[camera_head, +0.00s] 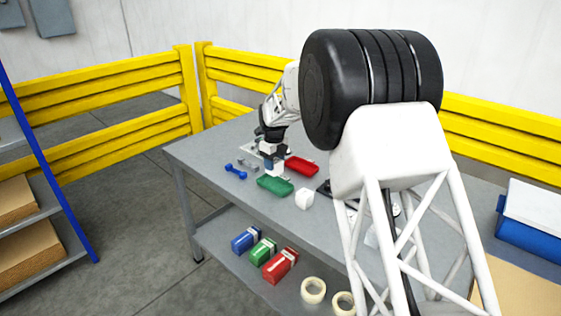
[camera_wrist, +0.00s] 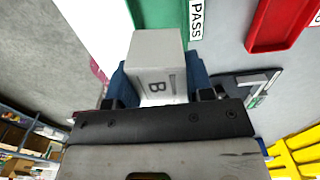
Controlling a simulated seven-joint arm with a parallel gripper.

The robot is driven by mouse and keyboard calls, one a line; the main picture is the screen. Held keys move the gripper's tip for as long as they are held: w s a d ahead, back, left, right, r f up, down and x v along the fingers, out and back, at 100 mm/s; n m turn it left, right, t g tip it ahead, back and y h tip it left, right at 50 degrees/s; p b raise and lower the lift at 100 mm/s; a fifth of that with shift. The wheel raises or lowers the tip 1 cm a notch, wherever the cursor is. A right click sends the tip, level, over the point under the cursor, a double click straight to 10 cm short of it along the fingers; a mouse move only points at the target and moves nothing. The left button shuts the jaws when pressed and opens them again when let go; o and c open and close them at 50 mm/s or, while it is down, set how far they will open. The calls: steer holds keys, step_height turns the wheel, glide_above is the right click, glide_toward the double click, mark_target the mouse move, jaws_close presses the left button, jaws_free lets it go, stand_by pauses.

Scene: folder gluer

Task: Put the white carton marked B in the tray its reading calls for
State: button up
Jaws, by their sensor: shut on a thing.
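My gripper (camera_wrist: 157,80) is shut on the white carton (camera_wrist: 158,52), with a blue finger on each side. The letter B and a dark bar show on the carton's near face. In the head view my gripper (camera_head: 271,157) holds it above the table, just behind the green tray. The green tray (camera_head: 275,185) has a PASS label, readable in the wrist view. The red tray (camera_head: 301,166) lies behind it to the right; its label is cut off in the wrist view (camera_wrist: 281,22). A dark device with a pale panel (camera_wrist: 258,88) shows at right; I cannot make out a reading.
Another white block (camera_head: 304,199) stands on the grey table (camera_head: 222,150), right of the green tray. Blue, green and red boxes (camera_head: 263,250) and tape rolls (camera_head: 314,290) lie on the lower shelf.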

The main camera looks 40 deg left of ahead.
mark_target(275, 174)
steer(key=shift+f, duration=0.1)
stand_by(0.3)
steer(key=shift+f, duration=2.85)
steer(key=o, duration=1)
steer(key=shift+r, duration=0.1)
steer(key=shift+r, duration=4.85)
